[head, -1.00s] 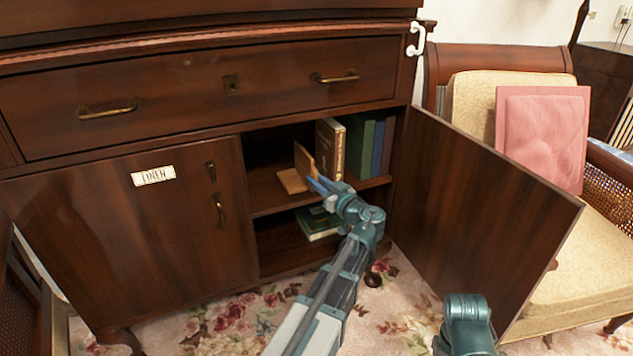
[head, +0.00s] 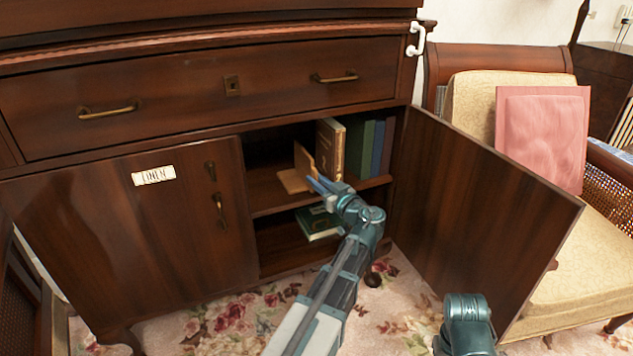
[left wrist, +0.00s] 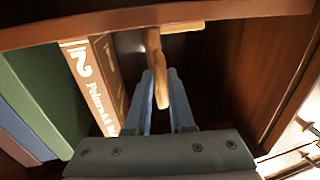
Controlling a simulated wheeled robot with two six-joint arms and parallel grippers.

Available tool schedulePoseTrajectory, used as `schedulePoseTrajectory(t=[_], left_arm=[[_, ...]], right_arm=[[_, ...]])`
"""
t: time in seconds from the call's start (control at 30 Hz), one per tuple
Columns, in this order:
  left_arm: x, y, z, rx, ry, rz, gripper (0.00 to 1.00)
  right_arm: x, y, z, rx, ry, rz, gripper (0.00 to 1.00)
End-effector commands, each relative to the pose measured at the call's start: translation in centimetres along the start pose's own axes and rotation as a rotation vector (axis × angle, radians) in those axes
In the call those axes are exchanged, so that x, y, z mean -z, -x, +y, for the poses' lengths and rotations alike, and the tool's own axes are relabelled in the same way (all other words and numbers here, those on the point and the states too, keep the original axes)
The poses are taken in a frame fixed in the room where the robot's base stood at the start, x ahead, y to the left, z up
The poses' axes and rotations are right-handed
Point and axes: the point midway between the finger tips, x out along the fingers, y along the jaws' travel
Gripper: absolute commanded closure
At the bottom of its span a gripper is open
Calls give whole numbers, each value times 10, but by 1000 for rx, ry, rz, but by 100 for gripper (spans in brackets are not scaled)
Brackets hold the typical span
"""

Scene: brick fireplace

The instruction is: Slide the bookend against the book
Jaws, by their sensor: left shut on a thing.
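The wooden bookend (head: 304,159) stands on the cabinet's upper shelf, its flat base to the left. My left gripper (head: 319,185) reaches in from the front and is shut on the bookend's upright plate. In the left wrist view the plate (left wrist: 157,65) is between the two blue fingers (left wrist: 162,100). The brown book (head: 331,148) stands upright just right of the bookend; its lettered spine (left wrist: 105,80) shows in the left wrist view. A narrow gap shows between plate and book there. My right gripper is out of view.
Green and blue books (head: 370,146) stand right of the brown book. The open cabinet door (head: 480,215) is on the right, the closed left door (head: 130,235) on the left. Books (head: 318,223) lie on the lower level. The shelf is clear left of the bookend.

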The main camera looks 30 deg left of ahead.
Motion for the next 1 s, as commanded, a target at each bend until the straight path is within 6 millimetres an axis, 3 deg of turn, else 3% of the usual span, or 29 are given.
schedulePoseTrajectory(t=[0.03, 0.33, 0.6, 0.87, 0.9, 1.0], left_arm=[[-1, 0, -7, 15, 1, -2, 100], [-1, 0, -6, 15, 1, -3, 100], [-1, 6, 33, 10, 1, -3, 100], [-1, 8, 35, 10, 1, -2, 100], [-1, 8, 35, 10, 1, -2, 77], [0, 8, 36, 9, 1, -2, 59]], right_arm=[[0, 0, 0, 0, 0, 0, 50], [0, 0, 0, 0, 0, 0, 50], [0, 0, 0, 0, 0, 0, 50], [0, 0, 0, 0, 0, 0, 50], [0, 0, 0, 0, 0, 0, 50], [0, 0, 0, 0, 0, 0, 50]])
